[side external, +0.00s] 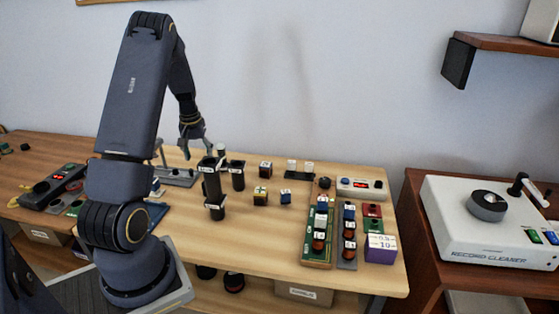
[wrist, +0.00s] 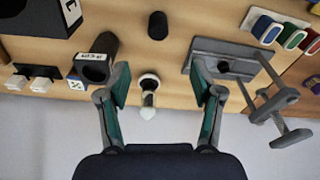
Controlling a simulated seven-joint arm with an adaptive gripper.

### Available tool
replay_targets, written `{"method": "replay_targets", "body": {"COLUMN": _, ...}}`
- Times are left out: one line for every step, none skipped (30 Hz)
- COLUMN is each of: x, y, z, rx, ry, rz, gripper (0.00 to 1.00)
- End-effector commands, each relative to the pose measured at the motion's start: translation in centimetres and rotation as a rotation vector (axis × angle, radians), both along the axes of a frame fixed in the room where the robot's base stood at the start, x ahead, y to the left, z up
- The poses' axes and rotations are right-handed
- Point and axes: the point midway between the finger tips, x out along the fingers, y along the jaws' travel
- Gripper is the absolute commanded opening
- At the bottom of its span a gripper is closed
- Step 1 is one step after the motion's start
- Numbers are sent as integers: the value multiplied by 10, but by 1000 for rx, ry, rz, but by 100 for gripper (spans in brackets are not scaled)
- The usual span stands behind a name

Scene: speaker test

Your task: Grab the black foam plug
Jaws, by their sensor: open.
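In the wrist view a short plain black cylinder (wrist: 158,25), which looks like the black foam plug, stands at the top middle, beyond my fingertips. I cannot single it out surely in the side view. My gripper (wrist: 161,80) is open, with its two fingers wide apart and nothing held between them. In the side view my gripper (side external: 198,150) hangs above the back part of the table, left of the black tubes. A white-topped piece with a dark ring (wrist: 148,88) shows between the fingers in the wrist view, with a gap to each finger.
A labelled black tube (wrist: 97,60) stands close by the left finger, and a grey fixture (wrist: 222,58) lies by the right one. A tall black tube (side external: 211,182) rises near my gripper. Small cubes (side external: 265,169) and a green button board (side external: 313,250) stand farther right.

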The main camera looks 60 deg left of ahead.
Motion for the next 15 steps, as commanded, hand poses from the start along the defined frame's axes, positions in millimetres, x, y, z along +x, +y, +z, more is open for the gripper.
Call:
{"method": "replay_targets", "body": {"x": 0, "y": 0, "z": -9, "rx": -4, "ry": 1, "rz": 0, "gripper": 66}}
{"method": "replay_targets", "body": {"x": 1, "y": 0, "z": -15, "rx": -5, "ry": 2, "rz": -1, "gripper": 66}}
{"method": "replay_targets", "body": {"x": 2, "y": 0, "z": -25, "rx": -5, "ry": 1, "rz": 0, "gripper": 66}}
{"method": "replay_targets", "body": {"x": 2, "y": 1, "z": -32, "rx": -5, "ry": 1, "rz": 0, "gripper": 66}}
{"method": "replay_targets", "body": {"x": 3, "y": 2, "z": -39, "rx": -5, "ry": 2, "rz": 0, "gripper": 66}}
{"method": "replay_targets", "body": {"x": 3, "y": 3, "z": -49, "rx": -5, "ry": 2, "rz": -1, "gripper": 66}}
{"method": "replay_targets", "body": {"x": 4, "y": 4, "z": -56, "rx": -4, "ry": 1, "rz": -1, "gripper": 66}}
{"method": "replay_targets", "body": {"x": 4, "y": 5, "z": -63, "rx": -5, "ry": 1, "rz": -2, "gripper": 66}}
{"method": "replay_targets", "body": {"x": 5, "y": 5, "z": -72, "rx": -4, "ry": 0, "rz": -1, "gripper": 66}}
{"method": "replay_targets", "body": {"x": 6, "y": 6, "z": -78, "rx": -5, "ry": 1, "rz": -1, "gripper": 66}}
{"method": "replay_targets", "body": {"x": 6, "y": 7, "z": -84, "rx": -3, "ry": 1, "rz": -1, "gripper": 66}}
{"method": "replay_targets", "body": {"x": 7, "y": 7, "z": -90, "rx": -3, "ry": 1, "rz": -2, "gripper": 66}}
{"method": "replay_targets", "body": {"x": 7, "y": 8, "z": -94, "rx": -2, "ry": 0, "rz": -2, "gripper": 66}}
{"method": "replay_targets", "body": {"x": 8, "y": 8, "z": -98, "rx": -3, "ry": 0, "rz": -2, "gripper": 66}}
{"method": "replay_targets", "body": {"x": 8, "y": 9, "z": -101, "rx": -1, "ry": -1, "rz": -2, "gripper": 66}}
